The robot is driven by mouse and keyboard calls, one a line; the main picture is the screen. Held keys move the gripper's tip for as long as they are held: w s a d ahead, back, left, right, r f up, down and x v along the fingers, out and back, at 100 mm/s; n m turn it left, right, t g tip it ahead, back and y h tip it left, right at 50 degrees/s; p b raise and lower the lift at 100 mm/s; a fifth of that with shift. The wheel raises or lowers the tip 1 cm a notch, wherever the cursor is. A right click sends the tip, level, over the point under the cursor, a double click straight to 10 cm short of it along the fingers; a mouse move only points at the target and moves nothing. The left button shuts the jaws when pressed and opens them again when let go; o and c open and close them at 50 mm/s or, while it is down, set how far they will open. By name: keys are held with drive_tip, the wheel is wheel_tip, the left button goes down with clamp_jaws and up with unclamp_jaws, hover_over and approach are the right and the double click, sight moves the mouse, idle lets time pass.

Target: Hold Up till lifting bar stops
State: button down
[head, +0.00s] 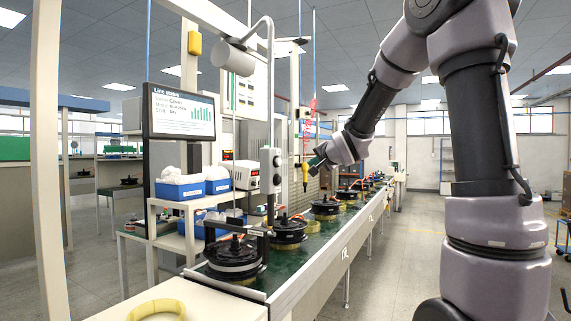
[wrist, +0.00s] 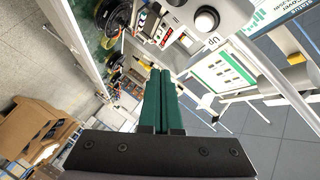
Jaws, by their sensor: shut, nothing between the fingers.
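My gripper (head: 314,164) is shut and empty, held above the line to the right of a grey control box (head: 271,171) with round buttons. In the wrist view its green fingers (wrist: 160,72) lie together. A grey box with a pale round button (wrist: 206,20) and the label "Up" (wrist: 213,41) shows above and right of the fingertips; the fingers appear apart from the button. A dark bar (head: 257,232) on an upright post reaches over the nearest black hub motor (head: 235,257). I cannot tell whether the bar touches the motor or moves.
More hub motors (head: 289,229) stand along the green conveyor (head: 318,240). A status screen (head: 181,112), blue bins (head: 179,190) and a hanging yellow tool (head: 305,171) are close by. A yellow ring (head: 157,309) lies at the near end. The floor to the right is mostly clear.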

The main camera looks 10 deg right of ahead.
sight(279, 162)
drive_tip(key=w+a, duration=0.5)
drive_tip(key=a, duration=0.2)
idle(0.6)
drive_tip(key=shift+w+a, duration=0.15)
idle(1.7)
drive_tip(key=shift+w+a, duration=0.2)
drive_tip(key=shift+a, duration=0.05)
